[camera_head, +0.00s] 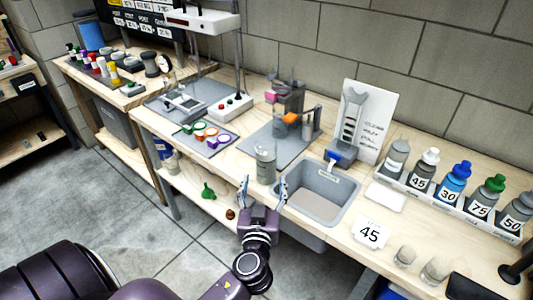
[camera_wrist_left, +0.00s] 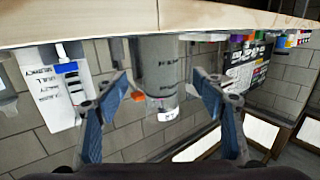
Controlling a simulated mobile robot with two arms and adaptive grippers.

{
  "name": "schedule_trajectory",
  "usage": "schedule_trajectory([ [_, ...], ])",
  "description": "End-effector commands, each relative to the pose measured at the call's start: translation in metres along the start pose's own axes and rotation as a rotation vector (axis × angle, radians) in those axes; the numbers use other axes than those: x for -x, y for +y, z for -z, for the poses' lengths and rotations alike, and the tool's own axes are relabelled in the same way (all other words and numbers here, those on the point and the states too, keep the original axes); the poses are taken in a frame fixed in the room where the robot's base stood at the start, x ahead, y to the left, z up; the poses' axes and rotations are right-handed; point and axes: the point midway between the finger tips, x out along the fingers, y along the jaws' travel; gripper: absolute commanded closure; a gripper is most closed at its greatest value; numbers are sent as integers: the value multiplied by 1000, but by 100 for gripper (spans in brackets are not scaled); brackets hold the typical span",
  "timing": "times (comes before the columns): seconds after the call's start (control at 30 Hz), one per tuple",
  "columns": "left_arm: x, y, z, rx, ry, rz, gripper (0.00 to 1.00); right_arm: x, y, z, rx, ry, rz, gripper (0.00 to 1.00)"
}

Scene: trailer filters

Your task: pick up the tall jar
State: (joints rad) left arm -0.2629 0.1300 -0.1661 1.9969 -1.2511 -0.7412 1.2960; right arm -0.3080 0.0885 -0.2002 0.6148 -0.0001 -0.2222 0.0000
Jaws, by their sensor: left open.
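The tall jar (camera_head: 265,165) is a grey, see-through cylinder standing upright on the wooden bench, just left of the sink. My left gripper (camera_head: 264,192) is in front of it at the bench's front edge, with its two blue-padded fingers spread apart. In the left wrist view, which looks upside down, the jar (camera_wrist_left: 159,68) shows between the open fingers and beyond them. I see no contact between fingers and jar. My right gripper is not in view.
The sink (camera_head: 318,195) is close on the right. Behind the jar is a grey mat with a stand (camera_head: 288,105) and an orange part. Coloured rings (camera_head: 206,133) lie to the left. Numbered bottles (camera_head: 455,180) stand in a rack on the right.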

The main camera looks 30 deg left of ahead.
Motion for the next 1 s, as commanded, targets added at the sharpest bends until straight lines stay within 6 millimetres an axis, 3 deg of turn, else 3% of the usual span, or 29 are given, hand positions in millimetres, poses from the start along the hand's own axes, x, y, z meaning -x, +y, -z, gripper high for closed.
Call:
schedule_trajectory([
  [0.2,-19,0,4,1,5,1,37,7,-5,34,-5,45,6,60],
  [0.53,-54,2,5,-1,4,0,37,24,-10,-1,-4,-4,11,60],
  [0.73,-74,2,1,0,1,0,37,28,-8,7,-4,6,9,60],
  [1.0,-77,2,0,2,1,0,37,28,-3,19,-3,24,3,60],
])
